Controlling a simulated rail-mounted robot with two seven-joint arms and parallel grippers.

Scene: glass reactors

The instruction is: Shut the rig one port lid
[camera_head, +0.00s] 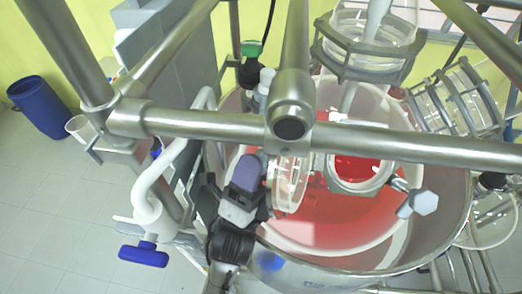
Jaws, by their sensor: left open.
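The port lid (289,184) is a round clear glass disc with a rim, tilted up on edge at the left side of the port, so it stands open. The port (362,172) is a round metal-rimmed opening with red liquid showing through it. A hex-headed clamp knob (419,203) sticks out at its lower right. My left gripper (248,180) comes up from below, just left of the lid, with a purple-grey finger close to the lid's outer face. It is open; whether it touches the lid cannot be told. My right gripper is not in view.
A thick metal frame bar (410,143) crosses above the lid and port. A white pipe (160,175) with a blue valve handle (144,254) stands at the left. The glass reactor vessel (330,235) lies below, and a blue barrel (39,106) stands on the floor far left.

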